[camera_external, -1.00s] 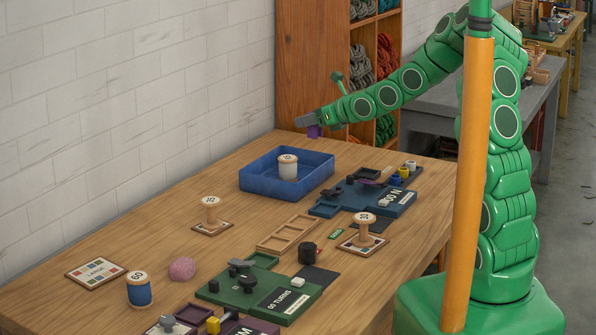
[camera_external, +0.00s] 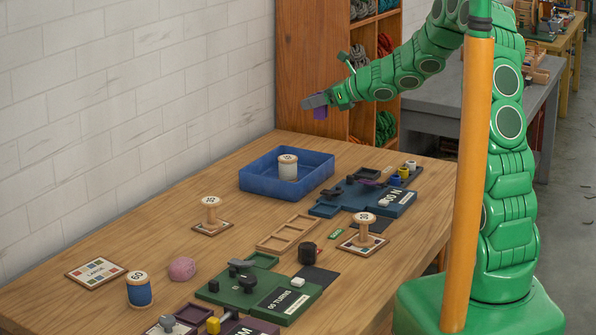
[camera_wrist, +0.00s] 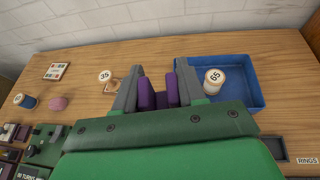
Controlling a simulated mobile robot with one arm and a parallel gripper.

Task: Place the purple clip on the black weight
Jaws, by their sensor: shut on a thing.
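My gripper (camera_external: 316,101) is raised well above the far end of the table and shut on the purple clip (camera_external: 321,112), which hangs just under the jaws. In the wrist view the purple clip (camera_wrist: 147,95) sits between the two grey fingers of my gripper (camera_wrist: 158,80). A small black object (camera_external: 311,252), which may be the black weight, stands on the table beside a dark flat mat (camera_external: 318,277), far below and well apart from my gripper. I cannot make out this black object in the wrist view.
A blue tray (camera_external: 263,183) holds a cream spool (camera_external: 288,168). Wooden spools stand on small bases (camera_external: 212,228) (camera_external: 363,242). A green board (camera_external: 240,298) and a dark blue board (camera_external: 375,204) carry small parts. Bare table lies left of the blue tray.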

